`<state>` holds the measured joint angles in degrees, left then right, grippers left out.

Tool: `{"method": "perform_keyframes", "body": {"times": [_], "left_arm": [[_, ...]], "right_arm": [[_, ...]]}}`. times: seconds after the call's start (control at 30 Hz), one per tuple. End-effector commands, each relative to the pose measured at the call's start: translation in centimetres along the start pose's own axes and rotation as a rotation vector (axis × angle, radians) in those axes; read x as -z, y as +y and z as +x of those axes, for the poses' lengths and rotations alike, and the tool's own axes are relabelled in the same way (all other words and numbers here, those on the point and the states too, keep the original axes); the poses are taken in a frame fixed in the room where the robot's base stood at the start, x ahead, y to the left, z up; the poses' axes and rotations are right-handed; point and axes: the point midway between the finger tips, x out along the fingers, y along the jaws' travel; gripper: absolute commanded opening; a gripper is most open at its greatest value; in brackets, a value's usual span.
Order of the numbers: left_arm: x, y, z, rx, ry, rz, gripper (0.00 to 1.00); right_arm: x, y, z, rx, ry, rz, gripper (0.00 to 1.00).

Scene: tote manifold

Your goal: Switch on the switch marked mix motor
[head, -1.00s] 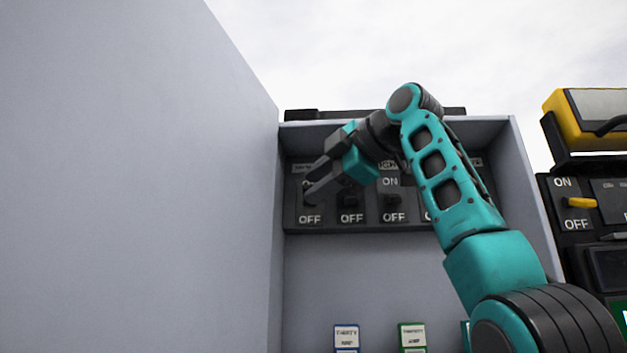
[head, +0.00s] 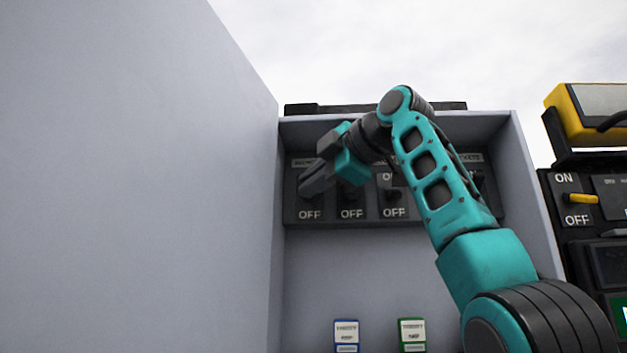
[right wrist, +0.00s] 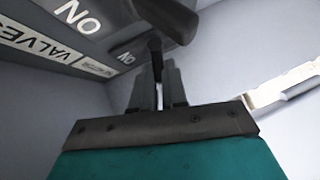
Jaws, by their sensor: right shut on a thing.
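A dark switch panel (head: 365,221) with a row of levers and ON and OFF marks is set in the grey cabinet. My right gripper (head: 306,188) is at the leftmost switch, covering its lever and ON mark; its OFF mark (head: 310,215) shows below. The small label above that switch is too small to read surely. In the right wrist view the fingers (right wrist: 160,92) are shut on a dark lever (right wrist: 155,62). A nearer label there reads VALVES (right wrist: 48,45), beside another dark lever (right wrist: 165,18). My left gripper is not in view.
The neighbouring lever (head: 352,200) is close to the gripper's right. A tall grey wall (head: 130,180) stands left. A blue-edged box (head: 346,333) and a green-edged box (head: 412,333) are below. A yellow-levered switch (head: 582,199) is at far right.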

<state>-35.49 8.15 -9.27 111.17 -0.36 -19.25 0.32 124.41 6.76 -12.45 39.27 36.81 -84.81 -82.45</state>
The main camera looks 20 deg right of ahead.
Motion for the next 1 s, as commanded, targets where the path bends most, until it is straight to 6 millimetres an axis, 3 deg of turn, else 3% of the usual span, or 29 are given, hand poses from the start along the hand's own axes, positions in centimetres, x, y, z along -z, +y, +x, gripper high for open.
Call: {"method": "perform_keyframes", "body": {"times": [1.0], "left_arm": [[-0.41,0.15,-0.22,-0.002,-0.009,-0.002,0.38]], "right_arm": [[-0.02,0.69,-0.11,0.082,-0.002,0.086,0.00]]}}
